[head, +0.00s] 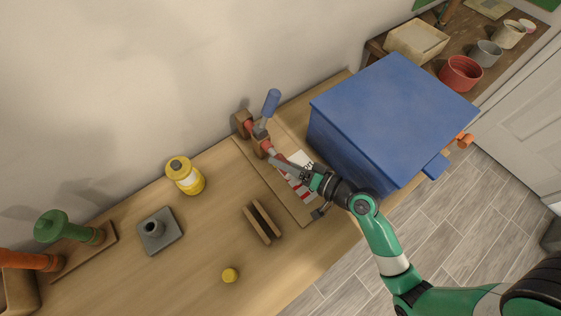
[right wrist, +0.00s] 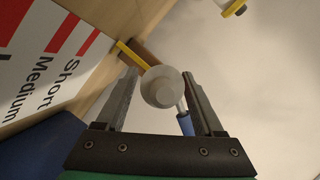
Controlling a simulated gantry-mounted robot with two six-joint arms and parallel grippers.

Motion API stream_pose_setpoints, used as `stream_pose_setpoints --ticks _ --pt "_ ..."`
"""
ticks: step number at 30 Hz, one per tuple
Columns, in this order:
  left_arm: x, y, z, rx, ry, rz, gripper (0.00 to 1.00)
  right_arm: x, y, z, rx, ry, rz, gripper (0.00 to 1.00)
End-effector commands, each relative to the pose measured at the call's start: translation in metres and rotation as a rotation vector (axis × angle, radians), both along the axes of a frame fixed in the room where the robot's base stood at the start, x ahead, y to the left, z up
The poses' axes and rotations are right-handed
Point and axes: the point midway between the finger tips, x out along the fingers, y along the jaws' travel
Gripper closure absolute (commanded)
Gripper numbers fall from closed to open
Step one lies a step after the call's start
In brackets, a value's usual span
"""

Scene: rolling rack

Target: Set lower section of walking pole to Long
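The walking pole (head: 266,146), with red and grey parts, is held in a brown mount on a wooden board. A blue lever or handle (head: 271,102) sticks up beside it and also shows in the right wrist view (right wrist: 186,123). A chart (head: 297,172) lies on the board; "Short" and "Medium" are readable in the wrist view (right wrist: 52,72). My right gripper (head: 279,161) is at the pole's near end. In the wrist view its fingers (right wrist: 162,80) stand apart on both sides of a round grey pole end (right wrist: 163,88); firm contact is not visible. My left gripper is out of view.
A large blue box (head: 395,95) stands just right of the board. A wall runs behind.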

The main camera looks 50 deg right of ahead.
Motion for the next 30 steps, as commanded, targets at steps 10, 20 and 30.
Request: stream_pose_setpoints --ticks 10,20,30 --pt "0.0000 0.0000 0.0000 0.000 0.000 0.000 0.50 -0.0001 0.0002 0.0002 0.000 -0.001 0.001 0.94" --pt "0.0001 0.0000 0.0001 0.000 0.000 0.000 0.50 -0.0001 0.0004 0.0004 0.000 0.000 0.001 1.00" --pt "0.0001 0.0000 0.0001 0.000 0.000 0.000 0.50 -0.0001 0.0004 0.0004 0.000 0.000 0.001 1.00"
